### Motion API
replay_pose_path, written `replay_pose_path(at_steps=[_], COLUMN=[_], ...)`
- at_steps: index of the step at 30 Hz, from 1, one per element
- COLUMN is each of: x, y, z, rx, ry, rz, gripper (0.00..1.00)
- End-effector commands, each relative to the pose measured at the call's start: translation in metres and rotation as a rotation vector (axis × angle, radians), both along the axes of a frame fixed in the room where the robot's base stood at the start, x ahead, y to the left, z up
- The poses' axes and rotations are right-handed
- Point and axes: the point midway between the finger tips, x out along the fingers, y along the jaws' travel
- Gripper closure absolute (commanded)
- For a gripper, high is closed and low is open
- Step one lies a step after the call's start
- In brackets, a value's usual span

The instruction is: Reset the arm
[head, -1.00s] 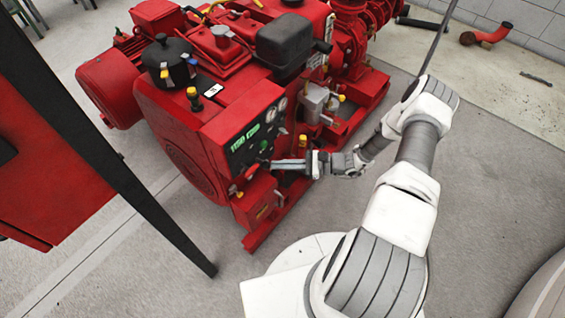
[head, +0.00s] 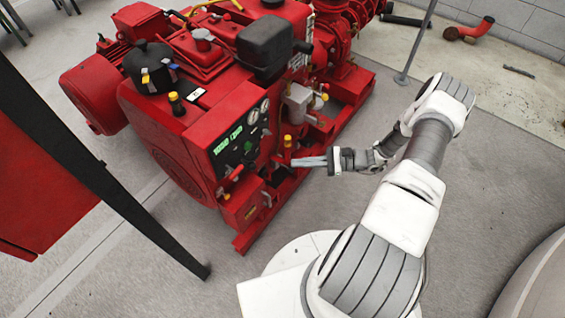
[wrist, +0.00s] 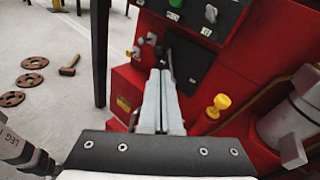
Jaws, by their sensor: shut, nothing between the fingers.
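My arm reaches from the lower right toward the red pumpset (head: 190,140). My gripper (head: 296,162) is shut and empty, its fingers pointing left at the pumpset's control side. The fingertips are a little apart from the panel as far as I can tell. The dark control panel (head: 238,142) with green displays and gauges is just left of the fingertips. A yellow-capped part (wrist: 219,105) is right of the fingers in the wrist view.
A red cabinet on a black leg (head: 150,225) stands at the left. In the wrist view, several rusty discs (wrist: 30,80) and a hammer (wrist: 70,66) lie on the floor. A red pipe elbow (head: 470,30) lies by the back wall.

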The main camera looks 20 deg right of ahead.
Motion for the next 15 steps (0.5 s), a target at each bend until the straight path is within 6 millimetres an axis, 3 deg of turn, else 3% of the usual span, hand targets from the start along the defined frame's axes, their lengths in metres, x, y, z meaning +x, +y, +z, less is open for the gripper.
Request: replay_pose_path(at_steps=[6, 15], x=[-0.008, -0.010], y=[-0.024, -0.028], z=[0.005, 0.006], rx=[-0.002, -0.002], ry=[0.001, 0.001], rz=[0.000, 0.001], gripper=[1.00, 1.00])
